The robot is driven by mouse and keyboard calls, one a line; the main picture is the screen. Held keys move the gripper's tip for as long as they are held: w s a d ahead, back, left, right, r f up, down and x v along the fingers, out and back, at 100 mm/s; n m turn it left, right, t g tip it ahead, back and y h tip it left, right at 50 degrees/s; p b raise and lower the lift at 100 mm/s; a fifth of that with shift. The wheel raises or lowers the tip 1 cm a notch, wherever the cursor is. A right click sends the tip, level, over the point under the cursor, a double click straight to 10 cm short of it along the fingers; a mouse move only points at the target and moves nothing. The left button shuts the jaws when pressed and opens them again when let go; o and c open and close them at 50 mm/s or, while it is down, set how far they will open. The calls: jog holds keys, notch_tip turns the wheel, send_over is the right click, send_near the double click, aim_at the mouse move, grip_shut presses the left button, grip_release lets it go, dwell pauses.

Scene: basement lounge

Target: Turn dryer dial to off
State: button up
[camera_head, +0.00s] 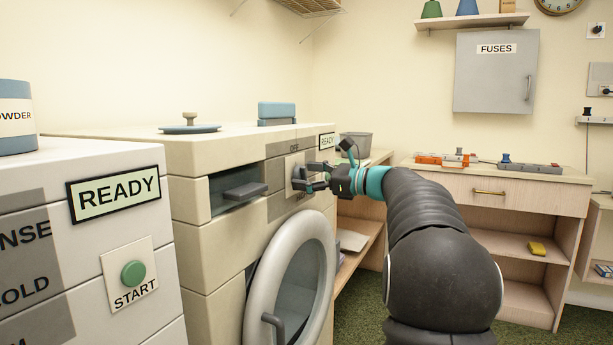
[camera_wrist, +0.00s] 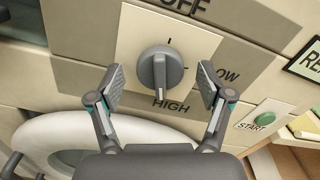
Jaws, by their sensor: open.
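The dryer (camera_head: 215,240) is cream, with a round door below its panel. Its grey dial (camera_wrist: 160,68) sits on a pale square plate marked OFF above, LOW at right and HIGH below. In the head view the dial (camera_head: 298,173) is partly hidden by my gripper (camera_head: 315,178). In the wrist view my gripper (camera_wrist: 162,84) is open, one finger on each side of the dial, both apart from it in the picture.
The dryer's round door (camera_head: 274,285) is below the dial. A washer with a green START button (camera_head: 133,274) stands at left. A drawer unit (camera_head: 500,195) with small items is behind my arm. A grey bin (camera_head: 356,144) stands beyond the dryer.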

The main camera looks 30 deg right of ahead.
jog(key=shift+w+a, duration=0.1)
jog(key=c, duration=1.2)
